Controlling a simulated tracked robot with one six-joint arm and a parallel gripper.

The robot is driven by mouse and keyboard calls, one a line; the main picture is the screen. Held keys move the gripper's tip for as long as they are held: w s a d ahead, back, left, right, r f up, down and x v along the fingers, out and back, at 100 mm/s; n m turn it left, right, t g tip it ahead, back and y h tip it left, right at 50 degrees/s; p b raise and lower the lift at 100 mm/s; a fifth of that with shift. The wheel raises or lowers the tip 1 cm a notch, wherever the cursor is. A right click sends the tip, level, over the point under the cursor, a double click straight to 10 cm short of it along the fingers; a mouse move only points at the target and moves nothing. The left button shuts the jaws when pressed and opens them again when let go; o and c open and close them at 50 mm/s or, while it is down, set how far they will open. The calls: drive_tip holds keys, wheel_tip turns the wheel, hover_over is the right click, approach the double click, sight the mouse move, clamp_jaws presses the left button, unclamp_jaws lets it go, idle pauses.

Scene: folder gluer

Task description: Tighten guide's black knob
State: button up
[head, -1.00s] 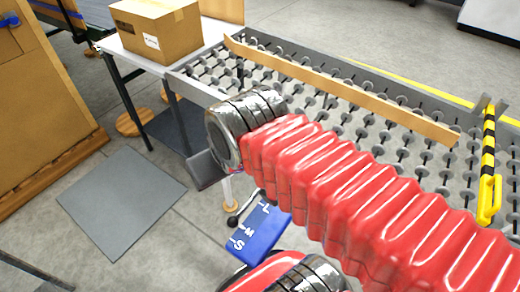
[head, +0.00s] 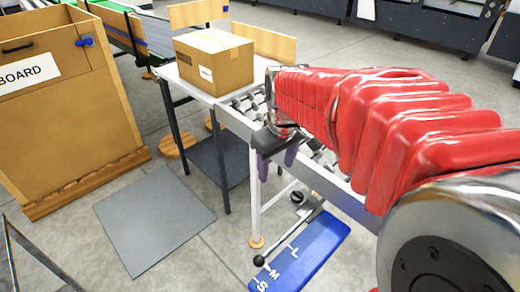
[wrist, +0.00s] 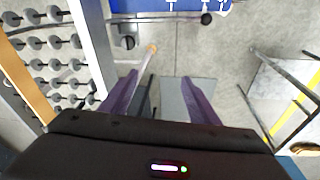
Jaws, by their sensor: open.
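A round black knob (head: 297,197) sits at the side of the roller table, near the upper end of a blue panel (head: 318,248) lettered S, M and L. In the wrist view, the black knob (wrist: 128,42) is ahead and left of centre, beside the table's edge. A metal lever with a black ball end (head: 259,260) runs along the panel. The ball end also shows in the wrist view (wrist: 206,18). My gripper (head: 277,162) is open, its purple fingers pointing down beside the table edge, above and apart from the knob. Nothing is between the fingers (wrist: 160,80).
A cardboard box (head: 213,60) stands on the white table end (head: 200,88). The table's legs (head: 255,195) stand close to my gripper. A grey mat (head: 153,218) lies on the floor. A large brown bin (head: 70,130) is at left.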

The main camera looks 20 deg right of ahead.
sight(298, 194)
drive_tip(key=w+d+f+g, duration=0.1)
drive_tip(key=w+d+f, duration=0.2)
drive_tip(key=d, duration=0.3)
drive_tip(key=w+d+f+n+g, duration=0.1)
drive_tip(key=w+d+f, duration=0.2)
drive_tip(key=d+f, duration=0.3)
drive_tip(key=shift+d+y, duration=0.3)
drive_tip(key=shift+d, duration=0.05)
drive_tip(key=shift+f, duration=0.15)
wheel_tip(298, 194, down, 14)
drive_tip(key=shift+r, duration=0.15)
drive_tip(key=shift+c, duration=0.6)
